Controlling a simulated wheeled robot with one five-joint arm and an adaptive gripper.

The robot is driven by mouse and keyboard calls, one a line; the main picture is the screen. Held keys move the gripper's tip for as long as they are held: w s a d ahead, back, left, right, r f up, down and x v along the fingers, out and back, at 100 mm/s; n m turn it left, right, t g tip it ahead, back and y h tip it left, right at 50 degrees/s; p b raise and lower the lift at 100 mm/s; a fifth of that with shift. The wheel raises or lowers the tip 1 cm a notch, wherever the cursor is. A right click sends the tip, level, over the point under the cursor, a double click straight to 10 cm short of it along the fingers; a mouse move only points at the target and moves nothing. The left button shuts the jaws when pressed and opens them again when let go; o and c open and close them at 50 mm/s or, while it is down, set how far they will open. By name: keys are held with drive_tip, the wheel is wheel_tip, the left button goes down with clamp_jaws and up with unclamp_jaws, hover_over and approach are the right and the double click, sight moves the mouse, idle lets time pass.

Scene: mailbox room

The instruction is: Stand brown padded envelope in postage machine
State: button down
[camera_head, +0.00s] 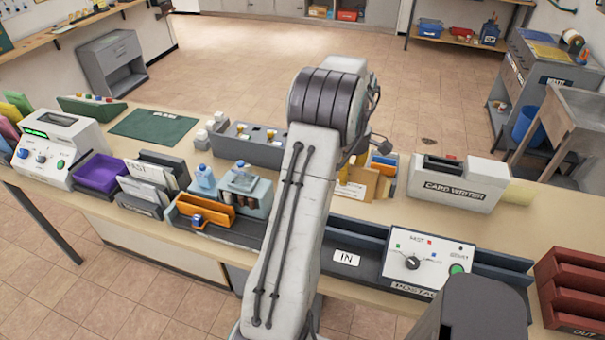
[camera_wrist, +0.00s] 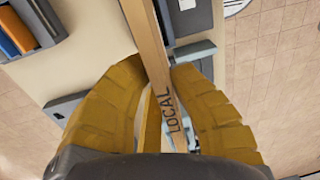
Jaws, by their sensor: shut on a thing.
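My gripper (camera_wrist: 168,100) has its yellow-brown fingers closed on a thin brown envelope (camera_wrist: 147,35), seen nearly edge-on in the wrist view. The envelope runs from between the fingers to the top of that view. Dark letters reading LOCAL show along brown material between the fingers. The postage machine (camera_head: 425,262), light grey with a knob and a green button, stands at the counter's front right in the head view. A dark tray marked IN adjoins its left side. Brown envelope material (camera_head: 372,182) shows right of my arm.
A white card writer (camera_head: 458,183) stands behind the postage machine. A red OUT rack (camera_head: 572,290) is at the right. An orange holder (camera_head: 205,210), bottles and a purple tray (camera_head: 100,173) crowd the left. A green mat (camera_head: 153,127) lies at the back left.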

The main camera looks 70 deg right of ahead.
sight(361, 200)
drive_tip(key=s, duration=0.2)
drive_tip(key=s+r, duration=0.1)
drive_tip(key=s, duration=0.2)
drive_tip(key=shift+s+r, duration=0.2)
drive_tip(key=f, duration=0.6)
drive_tip(key=shift+w+f, duration=0.15)
drive_tip(key=shift+w, duration=0.05)
wheel_tip(361, 200, down, 5)
drive_tip(key=b, duration=0.3)
drive_tip(key=shift+s+d, duration=0.1)
drive_tip(key=shift+d, duration=0.05)
drive_tip(key=shift+f, duration=0.1)
idle(0.4)
drive_tip(key=shift+f+b, duration=1.2)
drive_tip(key=shift+f, duration=0.25)
drive_tip(key=shift+f+b, duration=1.1)
drive_tip(key=shift+f, duration=0.35)
